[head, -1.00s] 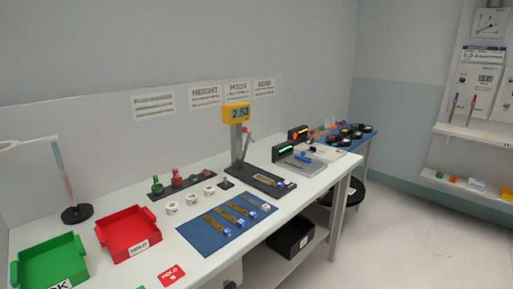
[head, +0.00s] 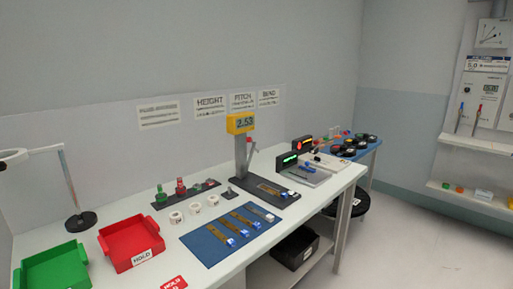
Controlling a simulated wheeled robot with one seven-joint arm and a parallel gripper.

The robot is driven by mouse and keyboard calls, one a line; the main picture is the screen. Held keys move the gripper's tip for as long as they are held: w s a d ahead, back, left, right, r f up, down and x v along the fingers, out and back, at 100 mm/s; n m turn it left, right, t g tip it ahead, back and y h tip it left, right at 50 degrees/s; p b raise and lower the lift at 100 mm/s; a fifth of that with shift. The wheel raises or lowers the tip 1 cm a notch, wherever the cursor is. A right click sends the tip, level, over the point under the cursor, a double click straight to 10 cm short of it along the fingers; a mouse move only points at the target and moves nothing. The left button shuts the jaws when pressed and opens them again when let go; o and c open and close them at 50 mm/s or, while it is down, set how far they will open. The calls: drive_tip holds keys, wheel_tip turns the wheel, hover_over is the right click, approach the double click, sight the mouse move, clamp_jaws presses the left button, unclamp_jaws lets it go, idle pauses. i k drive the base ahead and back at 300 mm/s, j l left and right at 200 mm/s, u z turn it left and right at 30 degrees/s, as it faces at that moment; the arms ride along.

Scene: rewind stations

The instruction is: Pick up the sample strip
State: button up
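Several sample strips, brown with blue-and-white ends, lie side by side on a blue mat (head: 198,249) on the white bench. The nearest is a left strip (head: 217,234), then a middle strip (head: 241,219) and a right strip (head: 257,210) with a paler end. Another brown strip (head: 268,188) lies on the dark base of the gauge stand (head: 241,160), whose yellow display reads 2.53. I cannot tell which strip the task means. My gripper is not in view.
A red HOLD tray (head: 130,258) and a green tray (head: 55,272) stand at the left by a lamp (head: 80,220). White rolls (head: 195,207) stand behind the mat. A black bin (head: 296,248) sits on the lower shelf. The floor at right is clear.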

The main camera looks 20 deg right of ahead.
sight(284, 195)
drive_tip(key=i+l+u, duration=0.6)
drive_tip(key=i+l, duration=0.2)
drive_tip(key=l, duration=0.2)
drive_tip(key=l+u, duration=0.25)
drive_tip(key=l, duration=0.3)
drive_tip(key=l+u, duration=0.25)
drive_tip(key=l, duration=0.35)
drive_tip(key=i+l, duration=0.1)
drive_tip(key=i, duration=0.15)
